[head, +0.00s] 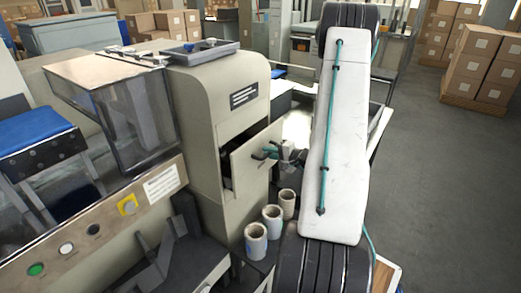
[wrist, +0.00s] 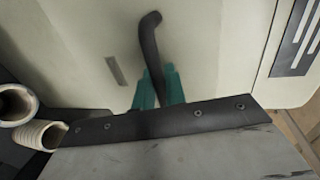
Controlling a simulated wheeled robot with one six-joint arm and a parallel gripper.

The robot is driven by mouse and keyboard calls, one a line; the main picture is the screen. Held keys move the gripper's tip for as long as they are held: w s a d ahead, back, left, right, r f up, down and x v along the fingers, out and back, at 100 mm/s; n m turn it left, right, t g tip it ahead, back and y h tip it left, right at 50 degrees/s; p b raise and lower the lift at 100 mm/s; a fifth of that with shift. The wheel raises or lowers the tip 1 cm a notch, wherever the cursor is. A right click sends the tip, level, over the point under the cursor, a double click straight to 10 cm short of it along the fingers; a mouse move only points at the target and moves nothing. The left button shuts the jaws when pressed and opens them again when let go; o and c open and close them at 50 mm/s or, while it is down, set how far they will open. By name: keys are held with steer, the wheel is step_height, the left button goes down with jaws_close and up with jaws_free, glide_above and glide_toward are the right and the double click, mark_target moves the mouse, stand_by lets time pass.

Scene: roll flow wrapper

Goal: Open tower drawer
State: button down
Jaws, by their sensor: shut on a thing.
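The beige tower (head: 222,95) stands in the middle of the head view. Its drawer (head: 246,168) stands partly out, with a dark gap showing behind the drawer front. A dark handle (head: 261,154) is on the drawer front. My gripper (head: 274,153) is at this handle, reaching in from the right. In the wrist view, the black bent handle (wrist: 149,40) runs down between the teal fingertips of my gripper (wrist: 158,90), which are shut on it. The pale drawer front fills much of that view. The inside of the drawer is mostly hidden.
Several pale rolls (head: 272,218) stand below the drawer, close to my arm; two show in the wrist view (wrist: 38,133). A control panel (head: 100,225) with buttons is at the left. A tray (head: 198,53) lies on the tower. Open floor (head: 450,170) lies at the right.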

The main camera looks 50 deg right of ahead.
steer(key=f+v, duration=0.2)
steer(key=v, duration=0.9)
steer(key=s+f+v, duration=0.1)
steer(key=f+v, duration=0.1)
steer(key=v, duration=0.9)
steer(key=shift+a+f, duration=0.15)
steer(key=shift+f, duration=0.15)
steer(key=shift+s, duration=0.1)
steer(key=c, duration=1.5)
jaws_free()
steer(key=shift+c, duration=0.2)
steer(key=shift+s, duration=0.1)
steer(key=v, duration=0.7)
steer(key=shift+s+r, duration=0.15)
steer(key=shift+s, duration=0.15)
